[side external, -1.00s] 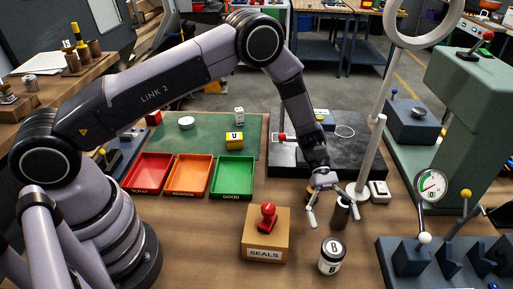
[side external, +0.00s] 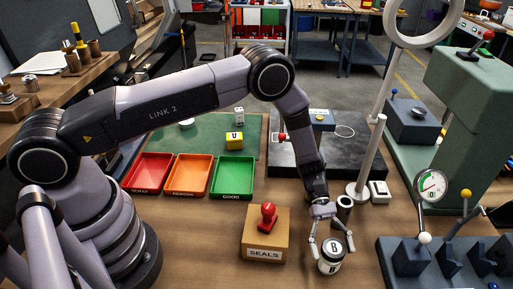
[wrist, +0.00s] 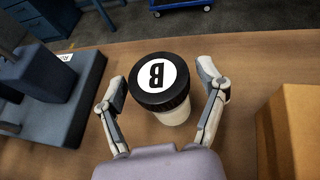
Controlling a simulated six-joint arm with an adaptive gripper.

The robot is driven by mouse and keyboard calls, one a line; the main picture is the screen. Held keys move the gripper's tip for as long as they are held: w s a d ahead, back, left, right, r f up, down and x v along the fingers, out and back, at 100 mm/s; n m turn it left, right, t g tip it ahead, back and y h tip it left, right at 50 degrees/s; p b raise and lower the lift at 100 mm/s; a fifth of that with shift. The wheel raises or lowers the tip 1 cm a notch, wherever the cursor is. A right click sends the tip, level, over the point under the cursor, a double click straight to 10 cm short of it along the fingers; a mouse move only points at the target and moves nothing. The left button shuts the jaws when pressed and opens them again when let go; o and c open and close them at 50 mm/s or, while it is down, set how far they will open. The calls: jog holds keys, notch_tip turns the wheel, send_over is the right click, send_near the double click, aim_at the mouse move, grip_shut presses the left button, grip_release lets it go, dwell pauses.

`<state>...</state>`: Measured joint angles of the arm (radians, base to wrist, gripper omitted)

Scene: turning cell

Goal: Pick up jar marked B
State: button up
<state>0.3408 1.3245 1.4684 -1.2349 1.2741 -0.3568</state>
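The jar marked B (side external: 331,262) is white with a black lid and a white disc lettered B. It stands upright on the wooden bench, right of the seals box. My gripper (side external: 332,250) is open, its fingers pointing down on either side of the jar's upper part. In the wrist view the jar's lid (wrist: 159,82) lies between the open fingers (wrist: 165,98), with a visible gap on each side. The jar's lower body is partly hidden under its lid in that view.
The seals box (side external: 266,240) with a red stamp (side external: 268,215) stands close on the left. A dark blue fixture block (side external: 440,262) and dial gauge (side external: 431,186) are at the right. Red, orange and green trays (side external: 232,195) lie further left.

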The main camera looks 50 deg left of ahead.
jog(key=c, duration=0.9)
jog(key=shift+r, duration=0.1)
